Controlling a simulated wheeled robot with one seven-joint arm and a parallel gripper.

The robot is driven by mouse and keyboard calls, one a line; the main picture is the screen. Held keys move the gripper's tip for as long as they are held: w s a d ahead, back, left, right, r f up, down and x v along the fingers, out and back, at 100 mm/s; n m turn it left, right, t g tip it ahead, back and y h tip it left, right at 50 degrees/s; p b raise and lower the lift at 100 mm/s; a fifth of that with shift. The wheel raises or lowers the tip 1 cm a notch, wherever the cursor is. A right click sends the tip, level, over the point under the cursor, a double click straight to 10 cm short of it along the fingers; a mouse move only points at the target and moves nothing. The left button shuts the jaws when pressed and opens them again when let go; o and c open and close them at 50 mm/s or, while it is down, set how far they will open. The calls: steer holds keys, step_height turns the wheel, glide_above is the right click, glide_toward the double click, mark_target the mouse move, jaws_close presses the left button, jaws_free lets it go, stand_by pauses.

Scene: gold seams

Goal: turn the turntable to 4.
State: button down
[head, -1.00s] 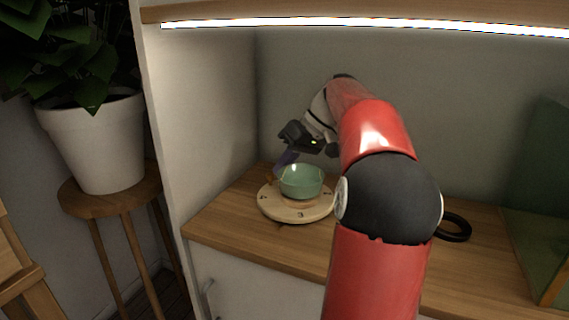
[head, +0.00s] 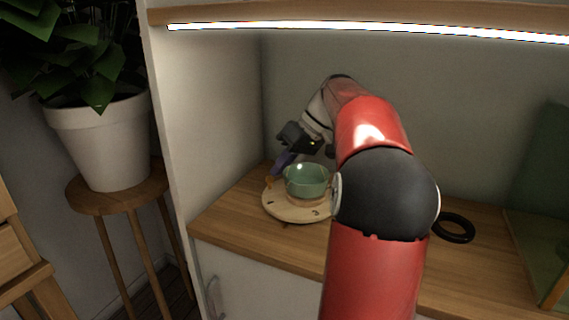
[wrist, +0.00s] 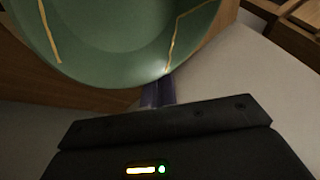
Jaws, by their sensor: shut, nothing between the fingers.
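The pale wooden turntable (head: 283,212) lies on the wooden counter and has dark marks around its rim. A numeral that looks like 3 is at its front right; the others are too small to read. A green bowl (head: 307,182) stands upright on it. The bowl fills the top of the wrist view (wrist: 110,65), with gold seams. My gripper (head: 277,170) points down at the turntable's back left, left of the bowl. Its purple fingers (wrist: 158,92) are together and empty beside the bowl. I cannot tell whether they touch turntable or bowl.
A black ring (head: 455,228) lies on the counter at right, near a green panel (head: 540,195). The cabinet's side wall (head: 205,110) stands at left and a lit shelf (head: 360,20) is overhead. A potted plant (head: 103,140) stands outside on a stool.

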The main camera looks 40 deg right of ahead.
mark_target(272, 193)
steer(key=shift+a+n+g+y, duration=0.3)
steer(key=shift+a+n+g, duration=0.25)
steer(key=shift+n, duration=0.25)
steer(key=shift+s+a+p, duration=0.4)
steer(key=shift+s+a, duration=0.1)
steer(key=shift+a, duration=0.35)
steer(key=shift+s+a+n+g+y+p, duration=0.15)
steer(key=shift+s+a+n+g+p, duration=0.2)
steer(key=shift+n, duration=0.3)
steer(key=shift+s+a+n+g+y+p, duration=0.15)
steer(key=shift+n+g, duration=0.25)
steer(key=shift+n, duration=0.25)
steer(key=shift+a+n, duration=0.1)
steer(key=shift+n, duration=0.2)
